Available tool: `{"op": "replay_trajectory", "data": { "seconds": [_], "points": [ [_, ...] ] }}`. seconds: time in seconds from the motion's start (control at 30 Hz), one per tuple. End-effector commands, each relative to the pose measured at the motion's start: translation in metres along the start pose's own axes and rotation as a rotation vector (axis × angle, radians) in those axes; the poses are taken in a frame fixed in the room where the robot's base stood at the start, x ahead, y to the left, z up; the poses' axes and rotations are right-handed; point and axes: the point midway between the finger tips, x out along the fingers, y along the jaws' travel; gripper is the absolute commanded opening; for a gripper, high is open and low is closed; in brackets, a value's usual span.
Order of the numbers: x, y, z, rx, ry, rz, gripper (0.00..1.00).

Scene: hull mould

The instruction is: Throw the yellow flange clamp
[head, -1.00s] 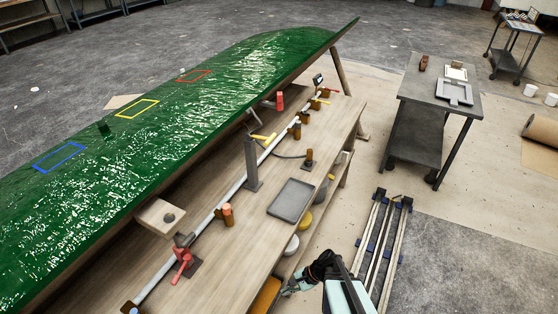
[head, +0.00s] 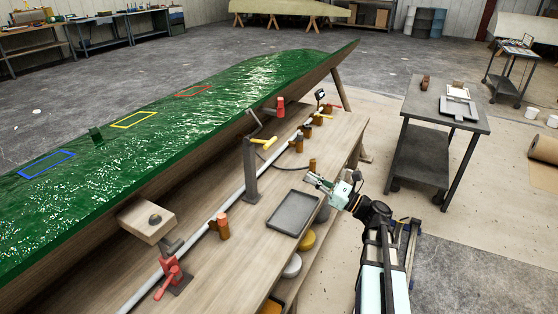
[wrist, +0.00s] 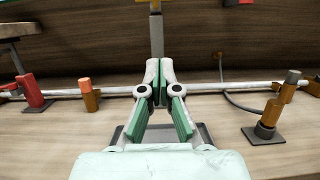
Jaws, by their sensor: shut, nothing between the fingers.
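The yellow flange clamp (head: 265,142) shows as a yellow T-shaped handle by the top of a grey upright post (head: 250,172) on the wooden bench. In the wrist view, yellow parts (wrist: 155,5) appear at the top edge above the post, mostly cut off by the frame. My gripper (head: 311,178) is shut and empty, above the bench's right edge near the grey tray, apart from the clamp. In the wrist view my gripper (wrist: 160,65) points toward the post, with its fingertips together.
A grey tray (head: 270,224) lies on the bench. A long pale pipe (head: 232,197) runs along the bench with red and orange fittings (head: 222,228). The green hull (head: 130,160) rises behind, with a wooden block (head: 146,219) near its edge. A grey cart (head: 425,100) stands at right.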

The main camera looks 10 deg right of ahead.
Motion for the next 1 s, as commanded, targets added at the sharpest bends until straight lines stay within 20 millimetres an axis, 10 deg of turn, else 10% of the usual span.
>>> {"op": "replay_trajectory", "data": {
  "seconds": [1.0],
  "points": [
    [0.128,0.008,0.032,0.001,-0.012,0.019,0.0]
  ]
}}
